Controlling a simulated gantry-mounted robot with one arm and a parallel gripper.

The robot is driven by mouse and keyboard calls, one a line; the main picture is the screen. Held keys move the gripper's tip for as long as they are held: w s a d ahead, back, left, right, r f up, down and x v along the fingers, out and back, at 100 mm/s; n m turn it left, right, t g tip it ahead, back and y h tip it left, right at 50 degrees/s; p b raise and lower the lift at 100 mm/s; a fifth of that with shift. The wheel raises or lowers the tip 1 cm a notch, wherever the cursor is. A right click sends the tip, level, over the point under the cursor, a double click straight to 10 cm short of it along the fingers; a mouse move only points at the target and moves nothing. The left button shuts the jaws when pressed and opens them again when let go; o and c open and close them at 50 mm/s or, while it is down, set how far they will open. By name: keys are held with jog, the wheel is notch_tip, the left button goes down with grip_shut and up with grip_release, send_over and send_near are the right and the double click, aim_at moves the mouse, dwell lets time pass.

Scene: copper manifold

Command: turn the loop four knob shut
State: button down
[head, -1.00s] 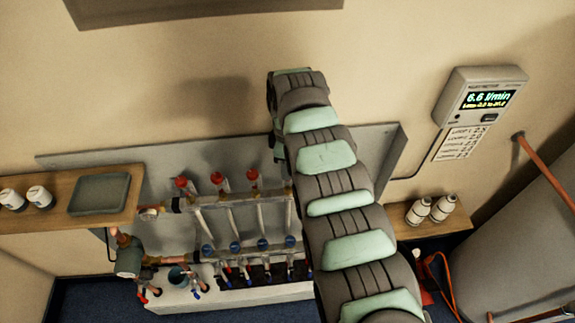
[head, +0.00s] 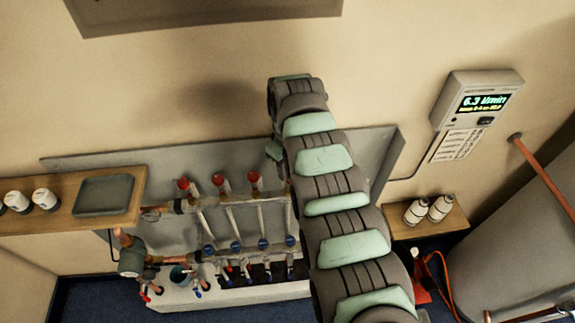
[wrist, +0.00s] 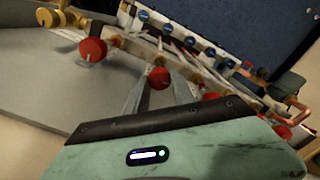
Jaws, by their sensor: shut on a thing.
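Several red knobs stand in a row on the copper manifold's upper bar (head: 240,200). Three show in the head view, the rightmost of them at my arm's left edge (head: 254,177); any further right are hidden behind my arm. In the wrist view my gripper (wrist: 158,84) has its grey fingers on either side of a red knob (wrist: 158,77), shut on it. This is second from the left there, beside a larger-looking red knob (wrist: 92,50). I cannot read a loop number on it. The gripper's fingers are hidden in the head view.
The flow meter (head: 478,103) on the wall reads about 6.3 l/min. A wooden shelf (head: 50,220) with a grey tray (head: 104,195) stands left. White bottles (head: 428,209) stand on a small shelf right. Lower blue knobs (head: 236,245) and a tank (head: 510,230) are nearby.

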jog(key=m+p, duration=0.2)
jog(key=m, duration=0.3)
jog(key=shift+r+m+p, duration=0.15)
jog(key=shift+m+p, duration=0.15)
jog(key=shift+p, duration=0.05)
jog(key=m+p, duration=0.3)
jog(key=m, duration=0.2)
jog(key=shift+r+p, duration=0.1)
jog(key=shift+p, duration=0.25)
jog(key=m+p, duration=0.3)
jog(key=m, duration=0.2)
jog(key=shift+m+p, duration=0.4)
jog(key=shift+p, duration=0.05)
jog(key=shift+d+f+m, duration=0.1)
jog(key=shift+f+m, duration=0.1)
jog(key=shift+m, duration=1.8)
jog(key=c, duration=1.1)
grip_release()
jog(key=shift+r, duration=0.1)
